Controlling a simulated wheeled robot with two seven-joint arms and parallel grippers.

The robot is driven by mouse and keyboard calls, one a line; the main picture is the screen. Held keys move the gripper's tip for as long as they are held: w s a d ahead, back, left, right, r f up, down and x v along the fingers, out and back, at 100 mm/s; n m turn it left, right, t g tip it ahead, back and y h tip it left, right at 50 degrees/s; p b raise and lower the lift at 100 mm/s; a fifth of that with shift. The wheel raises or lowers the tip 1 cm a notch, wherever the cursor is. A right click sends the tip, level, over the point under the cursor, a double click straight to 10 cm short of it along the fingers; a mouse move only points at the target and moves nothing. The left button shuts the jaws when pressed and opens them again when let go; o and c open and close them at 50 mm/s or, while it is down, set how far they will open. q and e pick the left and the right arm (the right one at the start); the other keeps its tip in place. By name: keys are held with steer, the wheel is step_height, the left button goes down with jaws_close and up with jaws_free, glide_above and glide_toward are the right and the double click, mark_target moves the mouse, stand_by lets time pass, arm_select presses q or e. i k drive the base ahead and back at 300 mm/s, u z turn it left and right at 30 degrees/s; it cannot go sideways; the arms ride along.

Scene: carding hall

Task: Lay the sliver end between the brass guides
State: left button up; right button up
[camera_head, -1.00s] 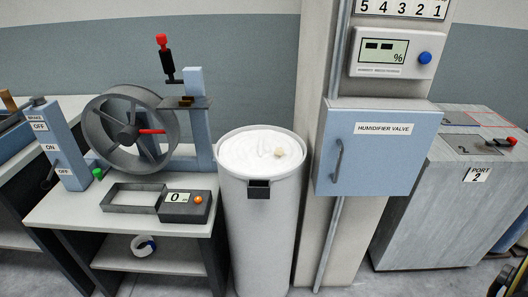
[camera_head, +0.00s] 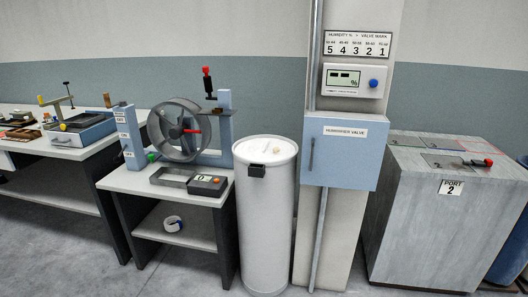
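A tall white can (camera_head: 266,215) stands on the floor in the middle, with white coiled sliver (camera_head: 262,148) near its rim. A small cream nub, which looks like the sliver end (camera_head: 276,151), lies on top of the coil. The brass guides (camera_head: 220,111) appear as a small dark brownish bracket on the blue post (camera_head: 225,130) beside the spoked wheel (camera_head: 178,130). They are too small to show the gap between them. Neither of my grippers is in view.
The wheel stands on a small table (camera_head: 110,178) with a counter box (camera_head: 207,185) at its front. A blue humidifier valve box (camera_head: 341,150) juts from the pillar right of the can. A grey cabinet (camera_head: 425,225) stands further right. Floor in front is clear.

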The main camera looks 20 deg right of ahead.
mark_target(125, 118)
steer(key=u, duration=0.7)
steer(key=i, duration=1.5)
steer(key=z, duration=0.55)
